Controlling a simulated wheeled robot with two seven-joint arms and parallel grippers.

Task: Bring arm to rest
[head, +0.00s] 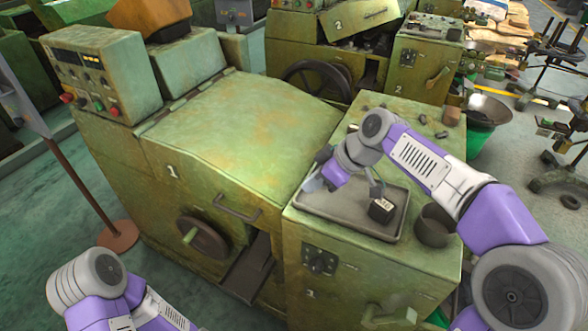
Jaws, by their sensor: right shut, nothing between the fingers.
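My right arm, purple and white, reaches in from the right over the green machine marked 1. My right gripper (326,178) is over the left part of a shallow grey tray (340,216) on the machine's right-hand top. The gripper is shut and empty; its fingertips are small and partly hidden by the wrist. A small dark block with a white label (382,210) lies in the tray, to the right of the gripper and apart from it. Part of my left arm shows at the bottom left; its gripper is out of view.
Machine 1 has a sloped green cover (235,135), a handwheel (203,240) and a control box (104,75). A dark round cup (435,226) stands right of the tray. Machine 2 (345,40) stands behind. A green bin (482,130) stands at the right.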

